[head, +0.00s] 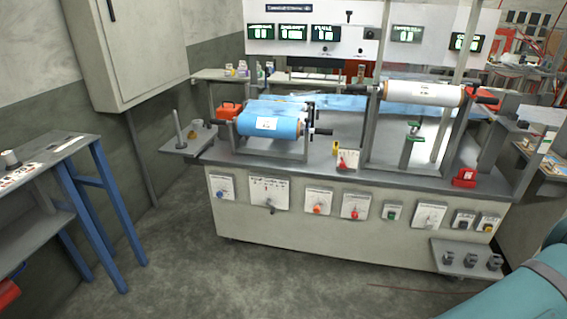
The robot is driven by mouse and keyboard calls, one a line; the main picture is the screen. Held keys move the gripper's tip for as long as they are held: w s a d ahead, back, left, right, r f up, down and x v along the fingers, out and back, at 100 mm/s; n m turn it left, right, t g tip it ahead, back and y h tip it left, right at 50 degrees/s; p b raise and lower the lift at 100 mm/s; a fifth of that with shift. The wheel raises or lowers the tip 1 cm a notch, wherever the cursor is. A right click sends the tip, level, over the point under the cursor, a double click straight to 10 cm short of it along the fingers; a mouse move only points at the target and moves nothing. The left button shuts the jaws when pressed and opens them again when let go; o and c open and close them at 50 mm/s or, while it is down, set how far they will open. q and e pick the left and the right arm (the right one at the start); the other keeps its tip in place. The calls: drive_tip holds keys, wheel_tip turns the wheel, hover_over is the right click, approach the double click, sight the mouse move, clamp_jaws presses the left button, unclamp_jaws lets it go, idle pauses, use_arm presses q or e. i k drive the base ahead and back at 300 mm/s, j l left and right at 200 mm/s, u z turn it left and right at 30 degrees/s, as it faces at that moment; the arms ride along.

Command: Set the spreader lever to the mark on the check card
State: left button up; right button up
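The grey machine bench (270,228) stands ahead, with a row of control plates on its front. One wider white plate (268,188) carries a small dark lever (270,208) below a scale with printed text too small to read. A small white card with a red part (347,160) stands on the bench top. I cannot tell for certain which of these is the spreader lever or the check card, and no mark can be read. Neither of my grippers is in view.
A blue film roll (268,128) and a white roll (423,93) sit on the bench. A blue-legged table (88,195) stands at left. A low shelf with several dark blocks (470,250) juts out at right. The floor (235,285) in front is mostly clear.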

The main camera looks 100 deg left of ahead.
sight(343, 165)
drive_tip(key=u, duration=2.7)
drive_tip(key=i+l, duration=0.1)
drive_tip(key=i, duration=1.45)
